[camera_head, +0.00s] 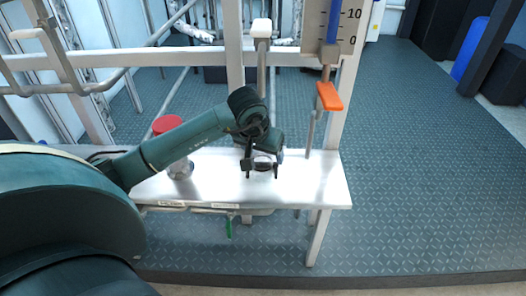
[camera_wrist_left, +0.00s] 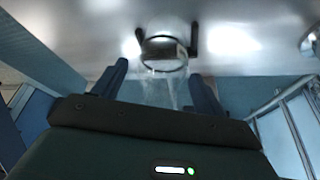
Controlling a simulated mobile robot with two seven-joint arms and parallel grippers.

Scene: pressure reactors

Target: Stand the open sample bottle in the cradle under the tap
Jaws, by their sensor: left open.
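My left gripper (camera_head: 262,168) reaches over the white bench and points down at a dark fitting. In the left wrist view its two blue-grey fingers (camera_wrist_left: 160,82) are apart. Just beyond them stands a dark ring-shaped holder with two posts (camera_wrist_left: 193,38), which looks like the cradle. Clear, glassy material (camera_wrist_left: 158,92) shows between the fingers and around the ring; it looks like the sample bottle, but its outline is faint and I cannot tell how it sits. A tap-like valve with an orange handle (camera_head: 329,97) is right of the gripper. My right gripper is out of view.
The white bench (camera_head: 318,185) has free room at its right end. A metal container with a red lid (camera_head: 167,124) stands left of the gripper, behind my forearm. A frame post (camera_head: 234,50) and a level gauge (camera_head: 326,30) rise behind the bench.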

